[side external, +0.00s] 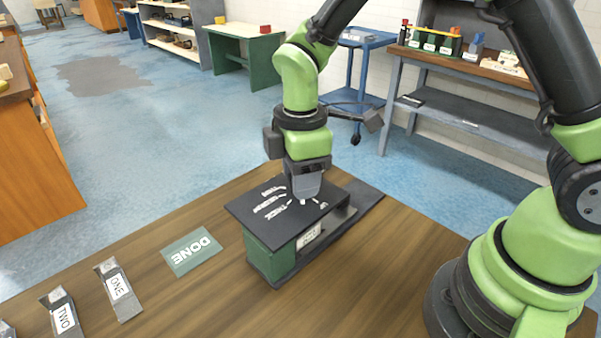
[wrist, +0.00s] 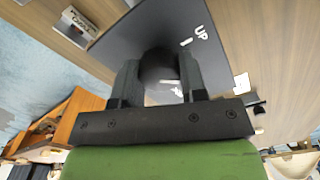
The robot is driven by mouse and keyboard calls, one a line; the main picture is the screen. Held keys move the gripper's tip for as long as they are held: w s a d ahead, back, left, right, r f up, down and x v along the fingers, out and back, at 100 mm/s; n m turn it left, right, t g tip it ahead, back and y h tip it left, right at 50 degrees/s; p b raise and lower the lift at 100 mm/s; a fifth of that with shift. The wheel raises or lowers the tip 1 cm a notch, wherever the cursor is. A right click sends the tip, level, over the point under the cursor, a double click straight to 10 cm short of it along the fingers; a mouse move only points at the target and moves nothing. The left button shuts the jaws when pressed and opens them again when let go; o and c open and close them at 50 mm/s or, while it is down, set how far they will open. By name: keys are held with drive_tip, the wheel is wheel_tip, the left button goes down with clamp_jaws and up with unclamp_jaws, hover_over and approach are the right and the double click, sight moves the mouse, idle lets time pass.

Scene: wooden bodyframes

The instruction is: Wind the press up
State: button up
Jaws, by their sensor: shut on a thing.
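The press (side external: 262,255) stands on the wooden table, with a green body and a dark flat top plate (side external: 247,209) bearing white lettering, partly hidden by my gripper. My gripper (side external: 304,197) points down onto the right part of this plate. In the wrist view, my gripper (wrist: 159,82) has a finger on each side of a dark round knob (wrist: 158,62) and is shut on it. The plate (wrist: 217,72) also shows there, with a white "UP" mark (wrist: 201,33) beside the knob. The knob's lower part is hidden.
A green "DONE" plate (side external: 191,251) lies flat left of the press. Labelled blocks "ONE" (side external: 119,291) and "TWO" (side external: 62,314) lie further left. The table in front of the press is bare. Shelves and benches stand well behind, across the blue floor.

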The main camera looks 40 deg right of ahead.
drive_tip(key=n, duration=0.4)
drive_tip(key=shift+n, duration=1.9)
drive_tip(key=o, duration=0.9)
drive_tip(key=shift+o, duration=0.2)
wheel_tip(320, 180, up, 10)
